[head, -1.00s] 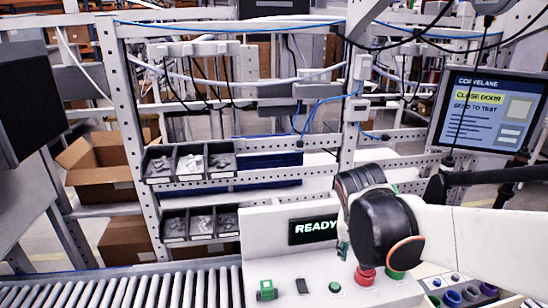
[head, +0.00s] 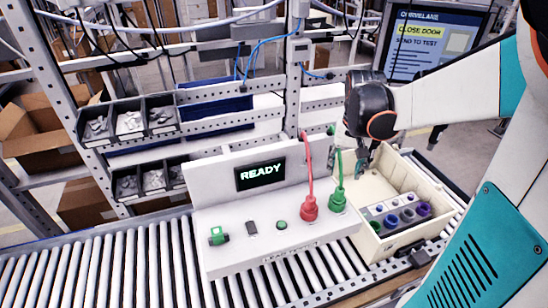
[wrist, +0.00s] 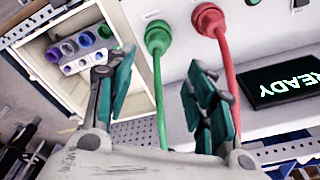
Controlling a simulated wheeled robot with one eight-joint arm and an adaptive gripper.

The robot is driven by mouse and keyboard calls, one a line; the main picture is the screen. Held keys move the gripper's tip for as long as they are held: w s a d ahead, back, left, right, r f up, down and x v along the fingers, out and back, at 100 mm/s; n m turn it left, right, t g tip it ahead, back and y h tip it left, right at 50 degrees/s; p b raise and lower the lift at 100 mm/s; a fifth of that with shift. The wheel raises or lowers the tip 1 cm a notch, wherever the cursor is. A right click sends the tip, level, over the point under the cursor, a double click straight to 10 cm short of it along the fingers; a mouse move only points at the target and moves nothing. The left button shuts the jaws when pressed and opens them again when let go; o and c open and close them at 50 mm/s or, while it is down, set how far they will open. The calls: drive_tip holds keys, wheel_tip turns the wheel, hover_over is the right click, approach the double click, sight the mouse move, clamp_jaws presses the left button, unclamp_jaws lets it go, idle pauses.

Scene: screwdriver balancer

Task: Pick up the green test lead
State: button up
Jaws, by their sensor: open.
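The green test lead has a green plug (head: 338,200) seated on the white panel, with its cable rising from it. Its plug also shows in the wrist view (wrist: 158,38), where the green cable runs down the picture between my two fingers. My gripper (head: 366,158) is open, with teal finger pads, just right of the green cable in the head view. In the wrist view my gripper (wrist: 160,95) has one finger on each side of the cable, and neither visibly touches it. I cannot tell how deep the cable sits between them.
A red test lead (head: 309,206) stands close left of the green one, and in the wrist view its cable (wrist: 227,70) passes near the right finger. A cream box (head: 435,195) with coloured sockets is at the right. A READY display (head: 260,173) and roller conveyor (head: 125,265) are nearby.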

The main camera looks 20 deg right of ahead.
sight(340, 189)
drive_tip(key=f, duration=0.7)
drive_tip(key=shift+w+d, duration=0.15)
drive_tip(key=shift+w, duration=0.2)
drive_tip(key=f, duration=0.2)
drive_tip(key=d+f, duration=0.1)
drive_tip(key=f, duration=0.1)
drive_tip(key=shift+w+d+f, duration=0.1)
drive_tip(key=shift+w, duration=0.3)
drive_tip(key=shift+f, duration=0.4)
clamp_jaws()
